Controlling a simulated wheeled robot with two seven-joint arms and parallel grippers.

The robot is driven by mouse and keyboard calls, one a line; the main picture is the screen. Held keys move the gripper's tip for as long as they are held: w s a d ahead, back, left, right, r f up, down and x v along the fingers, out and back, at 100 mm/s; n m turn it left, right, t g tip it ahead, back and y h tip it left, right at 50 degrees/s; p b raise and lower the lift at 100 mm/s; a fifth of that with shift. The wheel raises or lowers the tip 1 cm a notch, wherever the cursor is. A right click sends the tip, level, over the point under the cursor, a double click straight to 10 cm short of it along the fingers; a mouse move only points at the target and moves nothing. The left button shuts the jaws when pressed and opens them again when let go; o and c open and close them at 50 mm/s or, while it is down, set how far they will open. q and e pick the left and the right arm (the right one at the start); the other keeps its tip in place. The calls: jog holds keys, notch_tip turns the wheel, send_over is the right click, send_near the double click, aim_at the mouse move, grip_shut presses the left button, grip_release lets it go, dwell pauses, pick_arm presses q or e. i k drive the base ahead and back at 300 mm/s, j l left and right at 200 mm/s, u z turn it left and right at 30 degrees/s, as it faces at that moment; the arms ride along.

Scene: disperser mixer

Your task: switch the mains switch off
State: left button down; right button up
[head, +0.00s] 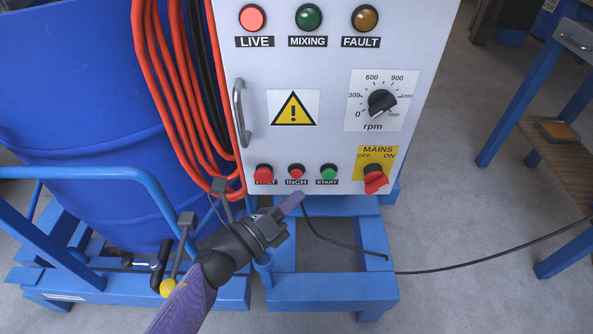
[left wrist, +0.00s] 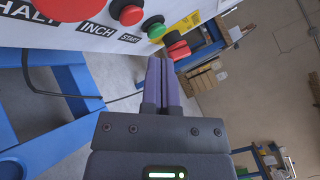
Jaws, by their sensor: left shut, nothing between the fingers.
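The mains switch (head: 375,181) is a red rotary knob at the lower right of the grey control panel (head: 230,20). It sits under a yellow MAINS plate (head: 377,155) marked OFF on the left and ON on the right. Its handle is slightly tilted; I cannot tell clearly which mark it points to. The switch also shows in the left wrist view (left wrist: 177,47), just beyond my fingertips and slightly right of them. My right gripper is out of view.
The LIVE lamp (head: 252,17) looks bright red; the MIXING lamp (head: 308,17) and FAULT lamp (head: 365,18) look dark. A red HALT button (head: 263,174), INCH button (head: 296,170) and green START button (head: 329,171) line the panel's lower edge. An rpm dial (head: 382,102) is above the switch.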

aim_at(374, 180)
jog(key=k+j, duration=0.45)
jog(key=j, duration=0.25)
jog(key=k+j, duration=0.25)
jog(key=j, duration=0.1)
